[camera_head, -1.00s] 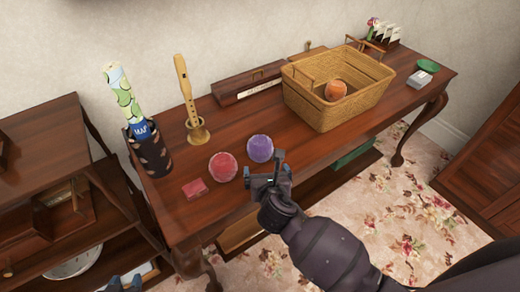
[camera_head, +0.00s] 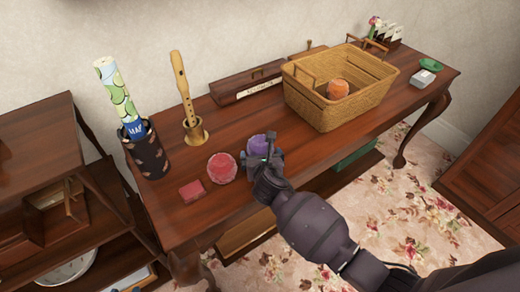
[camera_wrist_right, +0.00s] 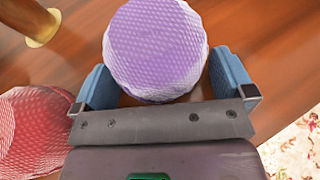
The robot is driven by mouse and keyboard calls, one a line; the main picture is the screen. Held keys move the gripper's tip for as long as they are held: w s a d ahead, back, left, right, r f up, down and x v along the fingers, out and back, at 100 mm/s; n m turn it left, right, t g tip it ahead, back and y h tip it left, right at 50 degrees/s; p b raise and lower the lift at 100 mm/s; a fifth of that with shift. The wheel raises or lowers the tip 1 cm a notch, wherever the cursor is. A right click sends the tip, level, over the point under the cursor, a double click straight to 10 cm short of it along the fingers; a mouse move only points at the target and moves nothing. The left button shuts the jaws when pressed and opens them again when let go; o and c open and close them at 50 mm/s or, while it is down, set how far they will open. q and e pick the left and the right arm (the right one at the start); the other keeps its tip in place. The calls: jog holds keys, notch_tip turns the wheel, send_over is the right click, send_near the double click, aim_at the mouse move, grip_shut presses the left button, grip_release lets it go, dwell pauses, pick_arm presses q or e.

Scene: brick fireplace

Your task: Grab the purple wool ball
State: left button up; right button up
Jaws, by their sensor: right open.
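The purple wool ball (camera_head: 258,145) sits on the wooden table, partly hidden behind my right gripper (camera_head: 262,161) in the head view. In the right wrist view the purple ball (camera_wrist_right: 156,50) lies just ahead of and partly between the two blue fingers of my right gripper (camera_wrist_right: 163,85). That gripper is open, with one finger on each side of the ball's near part. I cannot tell whether the fingers touch it. My left gripper is not clearly in view.
A red wool ball (camera_head: 222,167) sits close left of the purple one, with a small red box (camera_head: 192,191) beside it. A wicker basket (camera_head: 323,112) holding an orange ball (camera_head: 338,88) stands to the right. A recorder (camera_head: 184,95) and a patterned holder (camera_head: 147,154) stand at left.

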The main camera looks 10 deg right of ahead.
jog(key=shift+w, duration=0.1)
pick_arm(q)
jog(key=shift+w+r, duration=0.1)
jog(key=shift+w, duration=0.05)
pick_arm(e)
jog(key=c, duration=0.8)
